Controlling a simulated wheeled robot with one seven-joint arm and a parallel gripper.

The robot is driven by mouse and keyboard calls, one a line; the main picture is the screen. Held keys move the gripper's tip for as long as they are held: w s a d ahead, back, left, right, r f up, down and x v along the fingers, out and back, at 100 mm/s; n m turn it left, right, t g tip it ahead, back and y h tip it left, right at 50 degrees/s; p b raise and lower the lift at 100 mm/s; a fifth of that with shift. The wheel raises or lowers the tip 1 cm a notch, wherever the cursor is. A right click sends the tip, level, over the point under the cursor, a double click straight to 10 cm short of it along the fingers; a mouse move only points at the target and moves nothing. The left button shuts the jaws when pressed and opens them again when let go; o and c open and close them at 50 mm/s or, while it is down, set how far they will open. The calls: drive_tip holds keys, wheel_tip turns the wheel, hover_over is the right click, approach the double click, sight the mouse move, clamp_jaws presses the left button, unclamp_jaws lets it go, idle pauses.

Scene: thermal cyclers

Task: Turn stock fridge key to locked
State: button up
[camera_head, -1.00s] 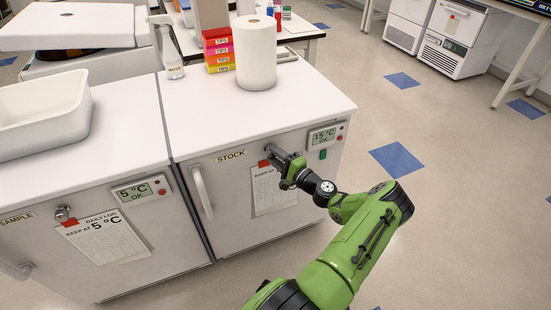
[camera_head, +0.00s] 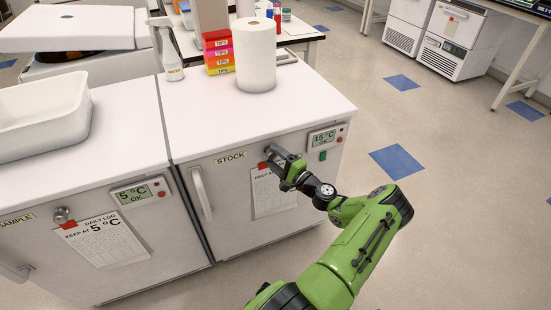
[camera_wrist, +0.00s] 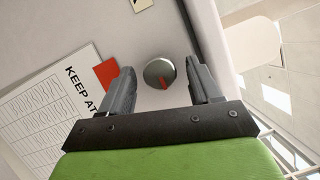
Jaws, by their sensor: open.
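The stock fridge (camera_head: 228,215) is the right-hand white unit, marked by a STOCK label (camera_head: 230,158). Its key lock shows in the wrist view as a round silver knob (camera_wrist: 159,73) with a red mark on its lower part. My gripper (camera_wrist: 160,76) is open, with one dark finger on each side of the knob and visible gaps to it. I cannot tell how deep the fingertips reach. In the head view my gripper (camera_head: 275,155) is at the fridge's upper front and hides the knob.
A log sheet (camera_head: 270,195) with a red tab (camera_wrist: 106,72) hangs beside the lock. A 15 °C display (camera_head: 322,137) is to its right, and the door handle (camera_head: 202,194) to its left. The sample fridge (camera_head: 165,235) stands at left. Floor to the right is clear.

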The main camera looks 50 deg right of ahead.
drive_tip(key=s+a+f+p, duration=0.1)
drive_tip(key=s+a+p, duration=0.1)
drive_tip(key=s, duration=1.3)
drive_tip(key=shift+s+a+f, duration=0.2)
drive_tip(key=shift+s, duration=0.05)
